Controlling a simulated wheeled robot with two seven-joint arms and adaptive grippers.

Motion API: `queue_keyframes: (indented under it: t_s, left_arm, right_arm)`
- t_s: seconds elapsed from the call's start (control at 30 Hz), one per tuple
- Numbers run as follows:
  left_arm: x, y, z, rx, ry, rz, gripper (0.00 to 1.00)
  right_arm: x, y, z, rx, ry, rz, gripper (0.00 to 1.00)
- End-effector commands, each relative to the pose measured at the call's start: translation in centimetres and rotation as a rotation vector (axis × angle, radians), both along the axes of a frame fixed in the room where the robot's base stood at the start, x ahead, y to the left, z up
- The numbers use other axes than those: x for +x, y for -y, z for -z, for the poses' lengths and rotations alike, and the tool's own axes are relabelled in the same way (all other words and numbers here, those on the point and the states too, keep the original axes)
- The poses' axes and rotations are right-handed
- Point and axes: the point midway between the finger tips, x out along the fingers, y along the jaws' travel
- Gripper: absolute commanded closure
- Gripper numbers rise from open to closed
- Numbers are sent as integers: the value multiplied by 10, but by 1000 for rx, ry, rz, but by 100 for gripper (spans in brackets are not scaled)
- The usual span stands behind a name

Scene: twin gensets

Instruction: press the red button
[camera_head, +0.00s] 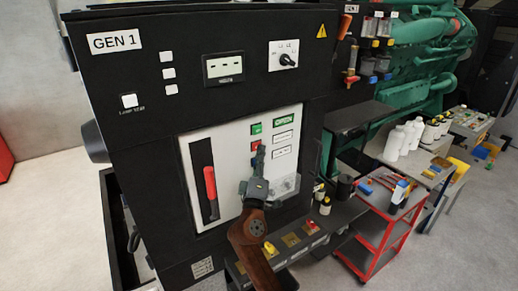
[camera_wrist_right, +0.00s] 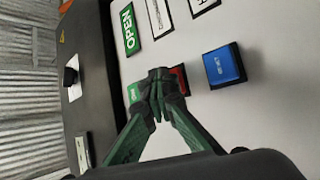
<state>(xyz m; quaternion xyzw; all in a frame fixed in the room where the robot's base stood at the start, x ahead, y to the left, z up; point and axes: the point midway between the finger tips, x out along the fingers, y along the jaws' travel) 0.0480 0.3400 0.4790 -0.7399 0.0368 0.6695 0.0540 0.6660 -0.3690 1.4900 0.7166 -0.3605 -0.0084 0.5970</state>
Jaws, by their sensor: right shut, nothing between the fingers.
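The red button (camera_head: 255,145) is on the white panel of the GEN 1 cabinet, just below a green button (camera_head: 257,128). My right gripper (camera_head: 260,154) is shut and empty, with its fingertips at the red button and covering part of it. In the right wrist view the closed fingertips (camera_wrist_right: 158,78) overlap the red button (camera_wrist_right: 180,79), whose right part shows beside them. I cannot tell whether they touch it. The green button (camera_wrist_right: 134,92) is left of the fingertips there. My left gripper is not in view.
A blue button (camera_wrist_right: 224,66) sits right of the red one in the wrist view. A red-handled lever (camera_head: 210,183) is left on the white panel (camera_head: 230,150). A ledge with small switches (camera_head: 290,239) runs below. A red cart (camera_head: 382,232) with bottles and tools stands at right.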

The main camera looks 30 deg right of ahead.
Motion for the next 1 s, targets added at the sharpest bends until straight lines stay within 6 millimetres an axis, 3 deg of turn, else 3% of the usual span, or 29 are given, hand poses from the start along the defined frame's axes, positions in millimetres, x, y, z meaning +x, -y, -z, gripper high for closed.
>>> queue_keyframes:
  t_s: [0.37,0.73,1.0]
  left_arm:
    - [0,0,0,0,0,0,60]
    - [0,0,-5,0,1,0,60]
    - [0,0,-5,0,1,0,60]
  right_arm:
    - [0,-1,-1,0,1,-2,100]
    - [-16,1,-1,0,1,-1,100]
    - [-18,1,0,-1,0,-1,100]
